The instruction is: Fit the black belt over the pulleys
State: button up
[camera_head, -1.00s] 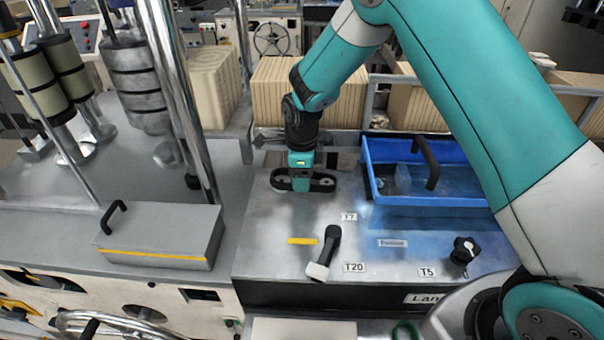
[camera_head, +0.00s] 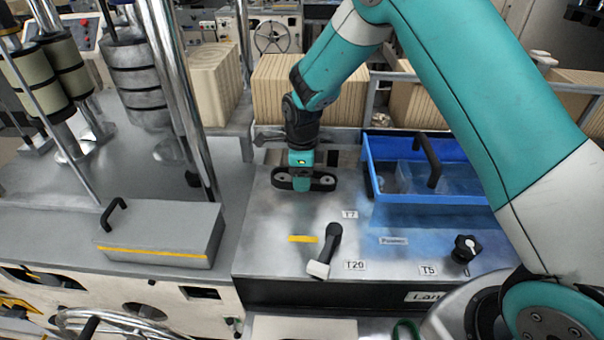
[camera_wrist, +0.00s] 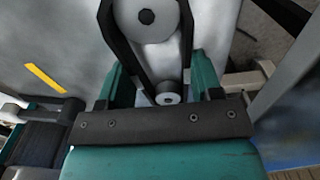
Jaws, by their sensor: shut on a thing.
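The black belt (camera_head: 331,187) is an elongated loop at the back left of the metal worktop. In the wrist view the belt (camera_wrist: 121,52) runs along both sides of a large pale pulley (camera_wrist: 146,17) and narrows toward a small pulley (camera_wrist: 168,88). It looks to be around both pulleys; I cannot tell whether it is fully seated. My gripper (camera_head: 301,184) points down at the middle of the loop. In the wrist view its teal fingers (camera_wrist: 165,72) stand on either side of the belt, shut on it. The head view hides part of the belt behind my gripper.
A blue tray (camera_head: 440,199) with a black handle stands right of the belt. A black-handled tool (camera_head: 331,245) and a black knob (camera_head: 465,248) are nearer the front. A grey box (camera_head: 160,235) and metal posts stand to the left. The worktop between belt and tool is clear.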

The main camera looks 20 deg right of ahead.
jog(key=shift+f, duration=0.1)
jog(key=o, duration=1.2)
notch_tip(320, 180, up, 18)
jog(key=b, duration=0.4)
jog(key=shift+f+b, duration=0.25)
jog(key=shift+b, duration=0.1)
